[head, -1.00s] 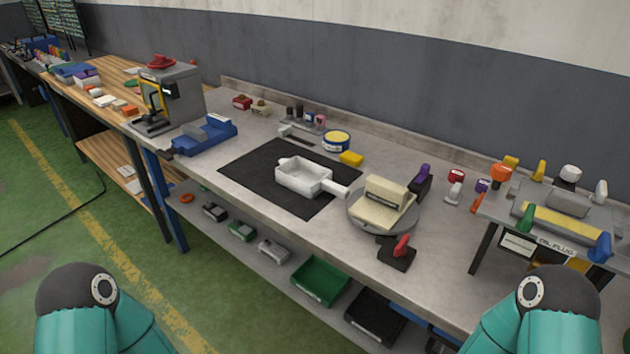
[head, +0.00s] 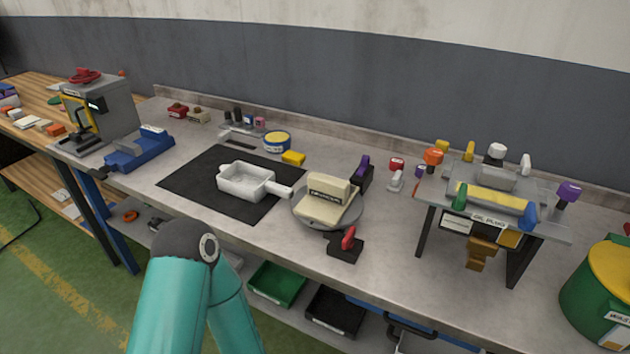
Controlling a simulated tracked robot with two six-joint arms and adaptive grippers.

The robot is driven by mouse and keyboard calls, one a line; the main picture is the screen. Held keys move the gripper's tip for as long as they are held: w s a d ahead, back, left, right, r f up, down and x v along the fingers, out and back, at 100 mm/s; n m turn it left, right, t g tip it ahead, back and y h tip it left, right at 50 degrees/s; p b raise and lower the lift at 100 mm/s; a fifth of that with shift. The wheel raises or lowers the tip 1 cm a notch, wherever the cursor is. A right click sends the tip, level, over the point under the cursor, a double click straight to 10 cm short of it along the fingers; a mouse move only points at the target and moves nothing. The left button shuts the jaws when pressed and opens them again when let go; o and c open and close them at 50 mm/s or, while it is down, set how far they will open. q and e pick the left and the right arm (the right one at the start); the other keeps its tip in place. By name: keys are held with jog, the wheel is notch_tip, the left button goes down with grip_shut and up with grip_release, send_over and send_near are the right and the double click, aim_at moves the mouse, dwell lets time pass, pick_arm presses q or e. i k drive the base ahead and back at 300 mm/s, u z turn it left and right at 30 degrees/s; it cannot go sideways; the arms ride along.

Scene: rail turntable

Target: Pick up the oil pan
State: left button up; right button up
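A white rectangular pan (head: 246,181) with a short handle pointing right sits on a black mat (head: 196,181) on the grey workbench. It looks like the oil pan; it is upright and nothing touches it from above. The handle's end lies close to a round grey turntable (head: 300,212) that carries a cream block-shaped part (head: 326,200). Neither of my grippers is in the picture. A teal link of one of my arms shows at the lower left, in front of the bench and apart from the pan.
A yellow block (head: 293,158) and a yellow-blue tin (head: 276,142) are behind the pan. A red-handled clamp (head: 346,246) is at the front edge. A raised fixture (head: 490,197) and green drum (head: 600,290) are right.

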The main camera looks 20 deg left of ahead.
aim_at(249, 182)
jog(key=u, duration=1.15)
jog(key=i, duration=0.1)
jog(key=z, duration=2.6)
jog(key=k, duration=0.95)
jog(key=z, duration=0.75)
jog(key=i, duration=0.15)
jog(key=u, duration=2.95)
jog(key=k, duration=0.5)
jog(key=u, duration=0.35)
jog(key=i, duration=1.3)
jog(key=z, duration=0.3)
